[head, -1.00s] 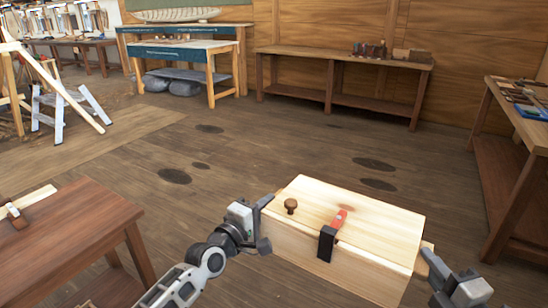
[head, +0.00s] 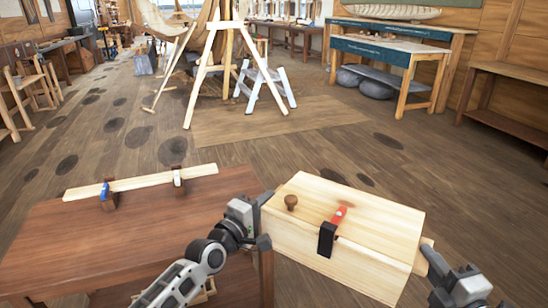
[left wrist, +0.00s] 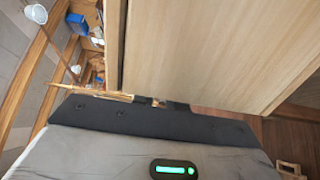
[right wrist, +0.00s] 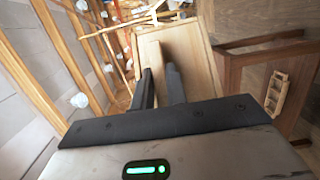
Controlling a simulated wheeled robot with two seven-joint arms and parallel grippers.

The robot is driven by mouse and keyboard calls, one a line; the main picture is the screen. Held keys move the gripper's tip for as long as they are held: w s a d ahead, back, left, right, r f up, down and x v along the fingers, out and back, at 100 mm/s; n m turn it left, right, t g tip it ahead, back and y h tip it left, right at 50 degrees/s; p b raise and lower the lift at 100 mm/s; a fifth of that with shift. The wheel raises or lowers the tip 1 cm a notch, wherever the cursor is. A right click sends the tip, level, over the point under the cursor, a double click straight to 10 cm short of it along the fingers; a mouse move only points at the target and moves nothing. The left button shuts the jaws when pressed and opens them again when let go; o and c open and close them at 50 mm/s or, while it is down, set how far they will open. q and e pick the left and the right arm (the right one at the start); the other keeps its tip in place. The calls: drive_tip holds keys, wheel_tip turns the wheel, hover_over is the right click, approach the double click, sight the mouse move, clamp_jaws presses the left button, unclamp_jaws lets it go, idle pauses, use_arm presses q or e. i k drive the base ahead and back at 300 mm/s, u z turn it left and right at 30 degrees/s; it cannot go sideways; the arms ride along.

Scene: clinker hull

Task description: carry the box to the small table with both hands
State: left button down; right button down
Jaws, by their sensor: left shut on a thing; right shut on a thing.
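The box (head: 350,215) is pale wood with a round brown knob, a black latch and a red tab on its lid.
A pale plank (head: 145,182) in two small clamps lies along the table's far edge. Floor is open between the table and these.

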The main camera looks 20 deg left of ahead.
sight(145, 233)
drive_tip(key=u, duration=0.65)
drive_tip(key=i, duration=0.75)
drive_tip(key=u, duration=0.9)
drive_tip(key=i, duration=0.3)
drive_tip(key=u, duration=0.25)
